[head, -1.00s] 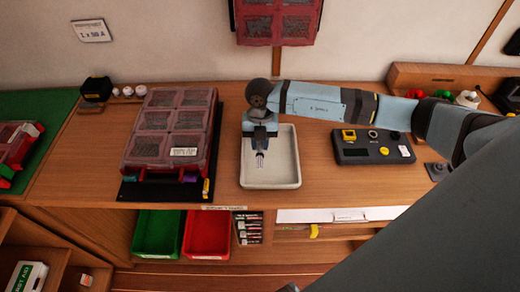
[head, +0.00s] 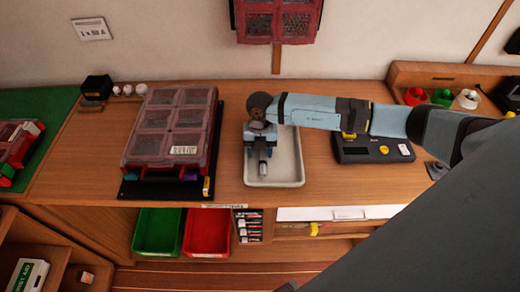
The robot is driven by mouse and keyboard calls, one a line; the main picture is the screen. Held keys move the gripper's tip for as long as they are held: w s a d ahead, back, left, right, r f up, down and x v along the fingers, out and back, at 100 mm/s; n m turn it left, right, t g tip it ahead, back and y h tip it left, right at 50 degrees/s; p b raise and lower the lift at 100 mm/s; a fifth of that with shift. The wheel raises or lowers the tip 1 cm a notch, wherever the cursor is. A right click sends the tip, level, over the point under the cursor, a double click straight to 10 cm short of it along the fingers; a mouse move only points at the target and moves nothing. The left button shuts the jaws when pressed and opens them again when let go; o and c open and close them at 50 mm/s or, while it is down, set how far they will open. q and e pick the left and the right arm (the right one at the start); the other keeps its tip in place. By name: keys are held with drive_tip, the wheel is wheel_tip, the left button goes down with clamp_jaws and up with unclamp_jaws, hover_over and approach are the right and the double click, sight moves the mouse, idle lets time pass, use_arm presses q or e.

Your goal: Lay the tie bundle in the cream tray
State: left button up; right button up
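The cream tray (head: 289,176) lies on the wooden bench in the middle of the head view. My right gripper (head: 263,168) points down over the left part of the tray, and my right arm reaches in from the right. Its fingertips look close together, but they are too small and dark to tell whether they are shut or hold something. I cannot make out the tie bundle; it may be hidden at the gripper. Whether the fingers touch the tray floor is unclear. My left gripper is not in view.
A red compartment case (head: 168,135) on a black mat stands left of the tray. A dark device with a yellow button (head: 372,150) is to its right. Green (head: 157,232) and red (head: 207,233) bins sit below the bench edge. Bare wood lies close around the tray.

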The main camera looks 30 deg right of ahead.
drive_tip(key=shift+r, duration=0.25)
wheel_tip(320, 180, up, 12)
drive_tip(key=w+d+b, duration=0.1)
drive_tip(key=shift+w+f+b, duration=0.15)
drive_tip(key=shift+w+b, duration=0.15)
